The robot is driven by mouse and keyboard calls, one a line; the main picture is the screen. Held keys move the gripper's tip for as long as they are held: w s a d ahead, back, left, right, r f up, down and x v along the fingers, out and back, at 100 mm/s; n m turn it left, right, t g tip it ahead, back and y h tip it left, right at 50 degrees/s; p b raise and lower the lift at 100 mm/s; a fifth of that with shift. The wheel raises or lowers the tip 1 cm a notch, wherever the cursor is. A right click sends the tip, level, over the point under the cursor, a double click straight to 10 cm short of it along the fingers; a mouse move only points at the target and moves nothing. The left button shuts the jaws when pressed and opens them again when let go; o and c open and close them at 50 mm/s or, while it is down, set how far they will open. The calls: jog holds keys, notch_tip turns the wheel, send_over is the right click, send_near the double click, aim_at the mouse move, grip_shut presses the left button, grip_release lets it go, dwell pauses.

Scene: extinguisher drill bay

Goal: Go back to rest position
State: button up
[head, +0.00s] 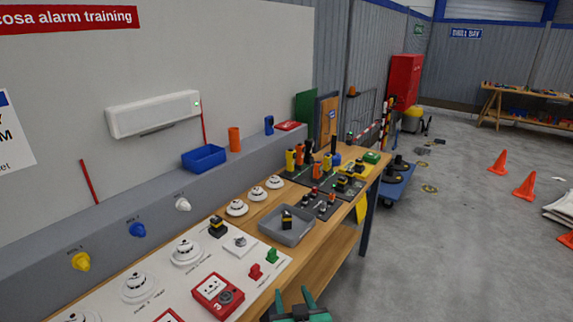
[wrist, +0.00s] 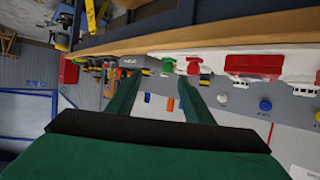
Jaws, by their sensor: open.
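My gripper (head: 295,303) shows at the bottom edge of the head view, beside the front edge of the wooden bench (head: 258,306). Its two green fingers stand apart with nothing between them. In the wrist view my gripper (wrist: 160,98) also shows open and empty, with the bench and wall appearing upside down beyond it. Most of my arm is hidden below the head view.
The bench holds a grey tray (head: 288,237), white detectors (head: 187,252), a red call point (head: 217,294) and several tools. A blue bin (head: 204,157) sits on the grey ledge. Orange cones (head: 524,186) stand on the right; the floor (head: 440,250) between is largely clear.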

jog(key=s+f+m+h, duration=0.1)
jog(key=s+f, duration=0.6)
jog(key=s, duration=0.3)
jog(key=s+f+m+h, duration=0.1)
jog(key=s+f, duration=0.6)
jog(key=s, duration=0.3)
jog(key=s+r+t, duration=0.1)
jog(key=s+r, duration=0.1)
jog(key=s, duration=0.8)
jog(key=s+a+r+t, duration=0.1)
jog(key=s+r, duration=0.1)
jog(key=s, duration=0.8)
jog(key=shift+s+a, duration=0.3)
jog(key=shift+s, duration=0.05)
